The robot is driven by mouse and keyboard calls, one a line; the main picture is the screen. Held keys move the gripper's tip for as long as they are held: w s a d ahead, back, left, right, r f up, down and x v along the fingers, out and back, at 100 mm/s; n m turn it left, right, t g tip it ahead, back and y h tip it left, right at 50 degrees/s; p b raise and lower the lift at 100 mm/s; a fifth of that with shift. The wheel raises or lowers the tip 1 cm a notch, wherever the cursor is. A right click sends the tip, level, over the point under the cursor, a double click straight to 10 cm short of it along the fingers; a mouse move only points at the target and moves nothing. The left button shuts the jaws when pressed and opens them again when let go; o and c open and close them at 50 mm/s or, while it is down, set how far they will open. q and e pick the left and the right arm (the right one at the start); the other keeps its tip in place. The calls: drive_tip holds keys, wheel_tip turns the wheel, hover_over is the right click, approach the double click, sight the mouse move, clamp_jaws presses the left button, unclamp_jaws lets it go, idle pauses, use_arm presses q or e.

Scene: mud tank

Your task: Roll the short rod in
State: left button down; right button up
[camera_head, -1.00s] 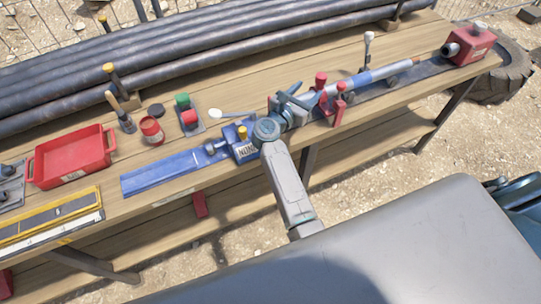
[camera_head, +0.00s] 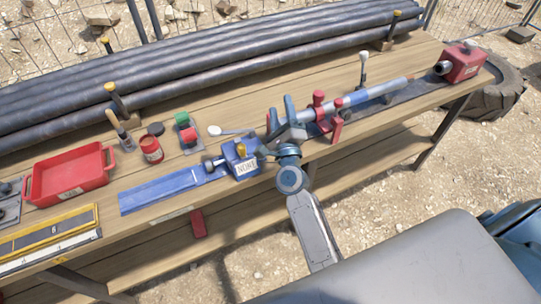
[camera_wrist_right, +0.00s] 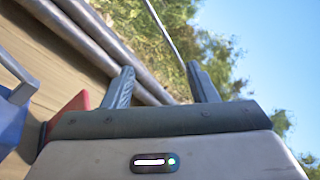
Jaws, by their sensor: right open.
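A grey rod with a blue band (camera_head: 357,97) and a brownish tip lies along a dark rail on the bench, passing the red clamp (camera_head: 319,100). I cannot tell whether this is the short rod. My right gripper (camera_head: 281,118) is just left of the clamp, by the rod's left end. Its two fingers stand apart with nothing seen between them, also in the right wrist view (camera_wrist_right: 161,87). My gripper and wrist partly hide the rod's left end. A red box with a round grey opening (camera_head: 464,62) stands at the rail's right end. My left gripper is not in view.
A blue block with a yellow knob (camera_head: 240,160) and a blue rail (camera_head: 160,191) lie left of my gripper. Long dark pipes (camera_head: 200,75) line the back.

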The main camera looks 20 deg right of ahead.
drive_tip(key=s+a+f+n+g+y, duration=0.5)
drive_tip(key=n+y, duration=0.4)
drive_tip(key=n, duration=0.7)
drive_tip(key=shift+s+a+f+n, duration=0.3)
drive_tip(key=shift+s+a+f, duration=0.2)
drive_tip(key=shift+s+f, duration=0.8)
drive_tip(key=shift+s+y, duration=0.15)
drive_tip(key=shift+y, duration=0.15)
